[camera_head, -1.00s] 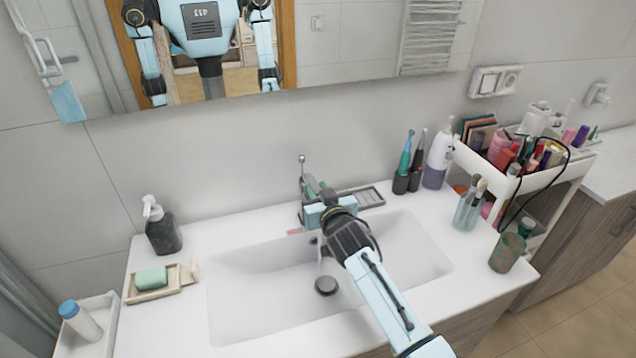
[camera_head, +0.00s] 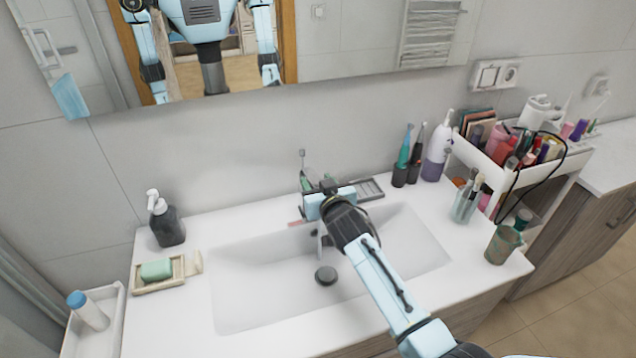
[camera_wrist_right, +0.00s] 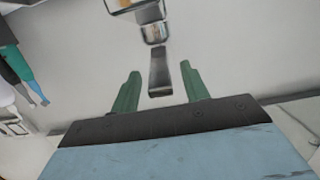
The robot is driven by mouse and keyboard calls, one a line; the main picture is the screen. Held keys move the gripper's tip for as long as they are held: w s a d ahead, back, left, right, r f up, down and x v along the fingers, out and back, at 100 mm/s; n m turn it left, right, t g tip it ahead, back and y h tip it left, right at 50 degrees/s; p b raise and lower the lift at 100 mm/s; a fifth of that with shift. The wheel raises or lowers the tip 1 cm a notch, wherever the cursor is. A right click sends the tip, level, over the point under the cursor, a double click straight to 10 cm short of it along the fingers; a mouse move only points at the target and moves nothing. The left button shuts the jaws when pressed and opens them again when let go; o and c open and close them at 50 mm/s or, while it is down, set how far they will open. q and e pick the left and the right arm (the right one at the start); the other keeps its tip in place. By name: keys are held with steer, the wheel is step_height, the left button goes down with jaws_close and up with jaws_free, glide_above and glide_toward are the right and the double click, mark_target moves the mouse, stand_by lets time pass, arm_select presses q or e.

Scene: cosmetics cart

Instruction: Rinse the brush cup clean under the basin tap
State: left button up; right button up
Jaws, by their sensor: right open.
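My right gripper (camera_head: 318,186) is at the back of the basin, over the tap (camera_head: 318,236), which its arm partly hides. In the right wrist view its two green fingers (camera_wrist_right: 160,74) are open and empty. The tap's metal lever (camera_wrist_right: 160,70) shows between them with gaps on both sides; I cannot tell whether anything touches. A murky greenish cup (camera_head: 502,246) stands at the counter's front right corner. A clear cup with brushes (camera_head: 465,207) stands behind it. The white basin (camera_head: 415,245) has a dark drain. My left gripper is not in view.
A cart (camera_head: 530,177) crowded with cosmetics and a hanging black cable stands at the right. Electric toothbrushes (camera_head: 404,165) and a white-and-purple bottle (camera_head: 437,155) stand at the back. A soap dispenser (camera_head: 166,222) and soap dish (camera_head: 158,286) are at left. The front left counter is clear.

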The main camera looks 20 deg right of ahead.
steer(key=s+r, duration=0.2)
steer(key=s, duration=1.1)
steer(key=shift+d+r, duration=0.2)
steer(key=shift+d, duration=0.05)
steer(key=shift+s, duration=0.15)
